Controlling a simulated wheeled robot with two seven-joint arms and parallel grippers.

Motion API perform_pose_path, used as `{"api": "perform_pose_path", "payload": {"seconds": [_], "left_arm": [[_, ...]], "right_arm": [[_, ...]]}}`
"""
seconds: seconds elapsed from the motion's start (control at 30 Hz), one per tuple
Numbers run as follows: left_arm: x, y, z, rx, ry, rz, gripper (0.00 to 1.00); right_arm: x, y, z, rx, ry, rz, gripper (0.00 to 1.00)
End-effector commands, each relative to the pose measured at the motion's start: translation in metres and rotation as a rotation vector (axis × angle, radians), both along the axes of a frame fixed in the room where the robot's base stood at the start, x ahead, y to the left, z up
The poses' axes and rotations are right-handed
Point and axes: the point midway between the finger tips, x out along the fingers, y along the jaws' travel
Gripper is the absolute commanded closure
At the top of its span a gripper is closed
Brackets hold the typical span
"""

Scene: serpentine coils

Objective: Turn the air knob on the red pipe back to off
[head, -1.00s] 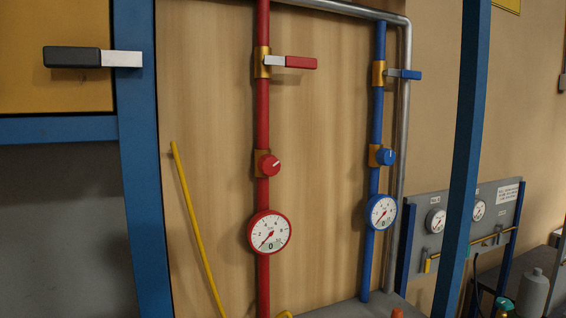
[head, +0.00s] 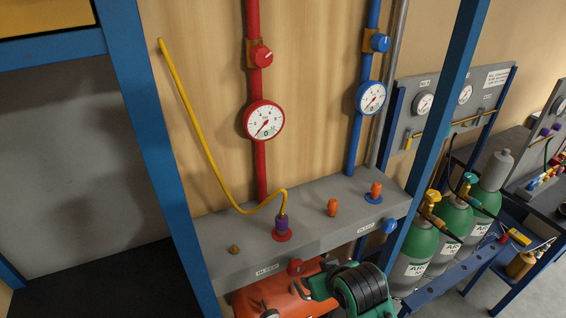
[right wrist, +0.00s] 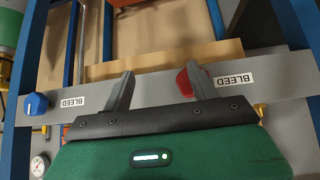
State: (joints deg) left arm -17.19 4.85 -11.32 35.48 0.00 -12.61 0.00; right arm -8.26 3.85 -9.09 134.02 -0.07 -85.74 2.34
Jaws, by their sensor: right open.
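The red pipe (head: 260,172) runs down the wooden wall in the head view. Its round red air knob (head: 261,56) has a white mark slanting right. Below it is a red-rimmed gauge (head: 263,120) with its needle at the lower left. My right gripper (right wrist: 160,85) is open and empty in the right wrist view. That view is upside down. Between the fingers and partly behind the right-hand one is a red bleed knob (right wrist: 184,83); contact cannot be told. The same knob shows on the box front in the head view (head: 295,267). My left gripper is out of view.
A blue pipe (head: 356,145) with its own knob (head: 380,42) and gauge (head: 371,97) stands to the right. The grey box (head: 330,238) carries a yellow hose (head: 190,110) and orange caps. A blue post (head: 440,120) and gas cylinders (head: 455,216) are further right.

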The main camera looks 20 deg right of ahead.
Motion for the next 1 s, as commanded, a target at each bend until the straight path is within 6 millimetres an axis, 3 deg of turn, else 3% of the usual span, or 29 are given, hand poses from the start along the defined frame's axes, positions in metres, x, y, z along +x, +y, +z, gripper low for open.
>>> {"api": "perform_pose_path", "payload": {"seconds": [0.03, 0.1, 0.37, 0.7, 1.0], "left_arm": [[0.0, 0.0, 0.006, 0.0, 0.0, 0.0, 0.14], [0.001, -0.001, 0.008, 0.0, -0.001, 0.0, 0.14], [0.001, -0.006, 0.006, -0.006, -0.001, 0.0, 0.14], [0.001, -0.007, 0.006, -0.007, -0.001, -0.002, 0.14], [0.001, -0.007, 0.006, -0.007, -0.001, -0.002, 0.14]], "right_arm": [[-0.005, -0.001, 0.025, 0.004, -0.023, -0.001, 0.4], [-0.001, 0.0, 0.056, 0.013, -0.07, -0.003, 0.4], [0.052, 0.013, 0.127, 0.047, -0.242, -0.001, 0.4], [0.109, 0.036, 0.271, 0.103, -0.536, 0.019, 0.4], [0.121, 0.055, 0.398, 0.144, -0.773, 0.047, 0.4]]}}
